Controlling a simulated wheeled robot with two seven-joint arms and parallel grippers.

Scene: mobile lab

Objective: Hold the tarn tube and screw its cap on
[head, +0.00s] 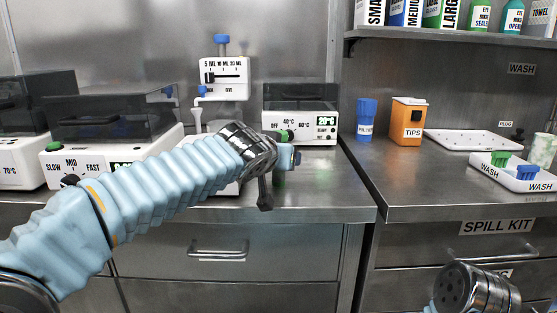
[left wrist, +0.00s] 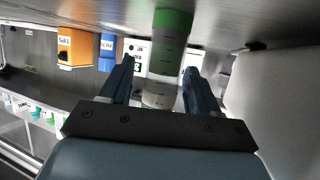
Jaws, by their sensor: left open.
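In the left wrist view a pale banded tube (left wrist: 156,92) with a green end (left wrist: 172,28) stands between the two fingers of my left gripper (left wrist: 160,72). The fingers are apart, one on each side of it, and I cannot tell whether either touches it. In the head view my left gripper (head: 279,176) is over the front of the left counter, and its own wrist mostly hides the tube. I cannot tell whether the green end is a cap, and no separate loose cap can be made out. Only my right wrist shows at the lower right; its fingers are out of frame.
The left counter (head: 320,192) carries a heater (head: 300,104), a dispenser (head: 224,78) and lidded machines behind my left arm. The right counter holds a blue cup (head: 367,117), an orange tips box (head: 407,122), an empty white tray (head: 472,139) and a wash tray (head: 512,182).

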